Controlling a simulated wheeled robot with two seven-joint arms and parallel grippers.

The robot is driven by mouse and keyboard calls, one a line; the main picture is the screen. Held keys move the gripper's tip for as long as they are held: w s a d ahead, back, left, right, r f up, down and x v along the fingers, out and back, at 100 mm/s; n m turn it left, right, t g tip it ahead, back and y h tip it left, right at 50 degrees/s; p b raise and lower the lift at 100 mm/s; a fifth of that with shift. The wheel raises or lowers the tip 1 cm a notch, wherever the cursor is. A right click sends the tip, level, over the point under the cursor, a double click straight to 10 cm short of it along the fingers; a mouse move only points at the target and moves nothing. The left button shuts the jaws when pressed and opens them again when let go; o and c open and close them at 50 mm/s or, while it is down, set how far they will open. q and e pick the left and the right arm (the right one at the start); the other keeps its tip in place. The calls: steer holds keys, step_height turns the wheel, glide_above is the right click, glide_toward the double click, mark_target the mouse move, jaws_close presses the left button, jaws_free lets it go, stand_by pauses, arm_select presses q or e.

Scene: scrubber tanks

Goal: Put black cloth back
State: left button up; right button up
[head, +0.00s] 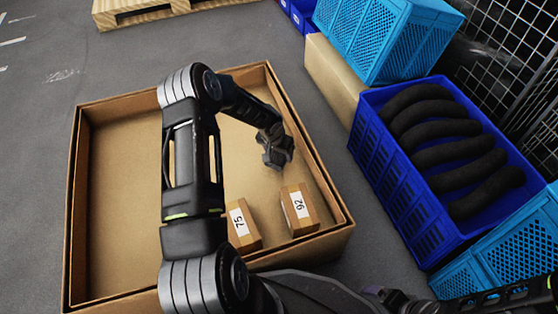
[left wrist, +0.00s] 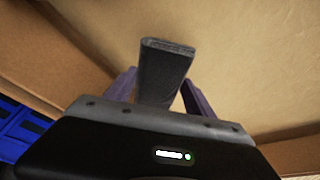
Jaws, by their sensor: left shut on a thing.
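My left gripper (head: 276,152) reaches down inside the large open cardboard box (head: 120,195). In the left wrist view its two fingers (left wrist: 160,95) are shut on a dark grey, flat-ended item (left wrist: 163,72), which sticks out beyond the fingertips. I cannot tell from its shape whether it is the black cloth. Several long black rolls (head: 440,128) lie side by side in a blue crate (head: 400,190) right of the box; I cannot tell if they are cloth. Dark parts of my right arm show at the bottom right, but its jaws cannot be made out.
Two small labelled cartons, 75 (head: 241,225) and 92 (head: 299,208), stand in the box near its front right. Light blue crates (head: 385,35) and a wire mesh cage (head: 515,35) stand at the right. A wooden pallet (head: 150,10) lies behind. Floor at left is clear.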

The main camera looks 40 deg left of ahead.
mark_target(279, 159)
arm_select(q)
step_height(279, 159, down, 4)
steer(key=shift+r+b, duration=0.1)
steer(key=shift+b, duration=0.9)
steer(key=shift+f, duration=0.2)
steer(key=o, duration=1.3)
steer(key=shift+r, duration=0.1)
steer(key=shift+r, duration=0.15)
